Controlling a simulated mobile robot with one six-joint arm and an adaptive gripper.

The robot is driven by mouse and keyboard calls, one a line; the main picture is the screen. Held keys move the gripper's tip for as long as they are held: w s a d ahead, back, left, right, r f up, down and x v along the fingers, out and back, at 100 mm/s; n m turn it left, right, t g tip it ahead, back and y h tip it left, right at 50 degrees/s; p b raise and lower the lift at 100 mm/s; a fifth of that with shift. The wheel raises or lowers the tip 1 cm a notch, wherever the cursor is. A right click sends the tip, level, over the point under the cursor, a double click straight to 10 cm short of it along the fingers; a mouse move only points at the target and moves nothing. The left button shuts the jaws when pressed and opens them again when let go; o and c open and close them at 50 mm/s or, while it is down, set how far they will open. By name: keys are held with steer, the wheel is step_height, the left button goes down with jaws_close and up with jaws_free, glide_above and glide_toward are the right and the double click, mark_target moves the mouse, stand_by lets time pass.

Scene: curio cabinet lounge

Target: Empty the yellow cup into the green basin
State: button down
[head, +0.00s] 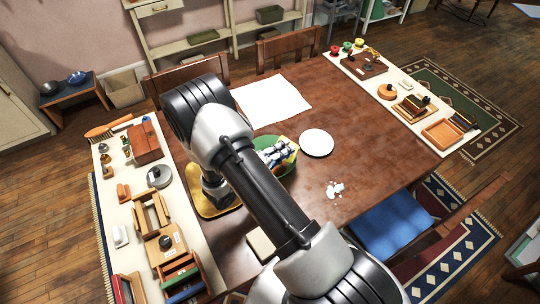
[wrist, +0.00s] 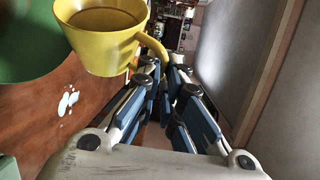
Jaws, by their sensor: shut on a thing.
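The yellow cup (wrist: 103,45) is at the upper left of the wrist view, with its opening in sight. My gripper (wrist: 163,68) is shut on the cup's handle (wrist: 153,48). The inside looks brownish, and I cannot tell what it holds. The green basin (wrist: 30,45) is partly in view beside the cup, cut off by the frame edge. The cup is hard to make out there.
White bits (head: 335,189) lie on the brown table (head: 365,160). A white plate (head: 317,142) and a white sheet (head: 271,101) are near the basin. A yellow tray (head: 205,205) is left of my arm. Crowded side strips hold boxes and small items. The table's right middle is clear.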

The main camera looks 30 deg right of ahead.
steer(key=shift+s+d+f+m+y+p, duration=0.25)
steer(key=shift+s+d+m+y+p, duration=0.15)
steer(key=shift+s+d+m, duration=0.55)
steer(key=shift+w+a, duration=0.1)
steer(key=shift+a, duration=0.15)
